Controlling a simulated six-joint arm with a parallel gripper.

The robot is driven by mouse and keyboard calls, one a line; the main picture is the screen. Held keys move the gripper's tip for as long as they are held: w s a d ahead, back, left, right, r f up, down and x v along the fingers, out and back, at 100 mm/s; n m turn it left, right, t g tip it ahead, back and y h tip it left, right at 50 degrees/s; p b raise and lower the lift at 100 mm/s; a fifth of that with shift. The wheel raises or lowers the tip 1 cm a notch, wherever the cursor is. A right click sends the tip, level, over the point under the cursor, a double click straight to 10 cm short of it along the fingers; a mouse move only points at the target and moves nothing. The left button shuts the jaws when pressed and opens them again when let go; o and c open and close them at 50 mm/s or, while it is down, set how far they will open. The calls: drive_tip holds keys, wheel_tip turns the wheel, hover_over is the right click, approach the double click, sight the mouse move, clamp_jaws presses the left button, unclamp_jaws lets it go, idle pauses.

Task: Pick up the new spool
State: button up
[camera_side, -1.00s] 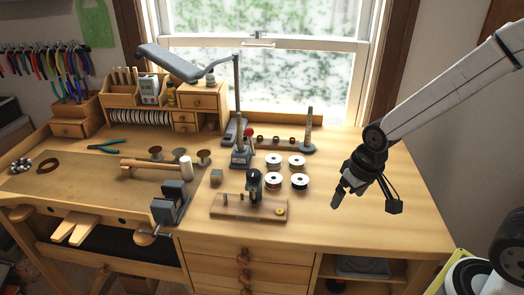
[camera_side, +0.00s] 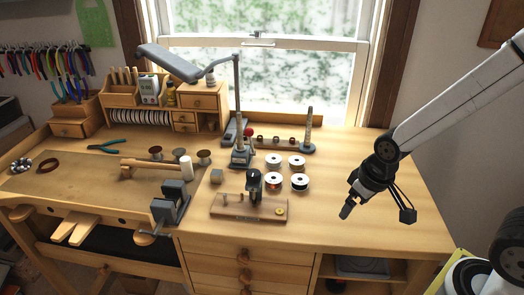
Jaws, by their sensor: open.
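Several small white-topped spools stand in a cluster near the middle of the bench: one at the back left (camera_side: 273,160), one at the back right (camera_side: 297,161), one at the front left (camera_side: 272,181) and one at the front right (camera_side: 300,181). I cannot tell which of them is the new spool. My gripper (camera_side: 346,211) hangs over the bench to the right of the spools, pointing down and a little left. It is apart from them and holds nothing that I can see. Its jaws are too small to make out clearly.
A wooden stand with a dark post (camera_side: 250,208) is in front of the spools. A grey upright rod on a base (camera_side: 309,135) and a lamp (camera_side: 170,62) stand behind. A small vise (camera_side: 172,203) is at the left. The bench's right side is clear.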

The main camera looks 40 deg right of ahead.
sight(279, 176)
idle(0.4)
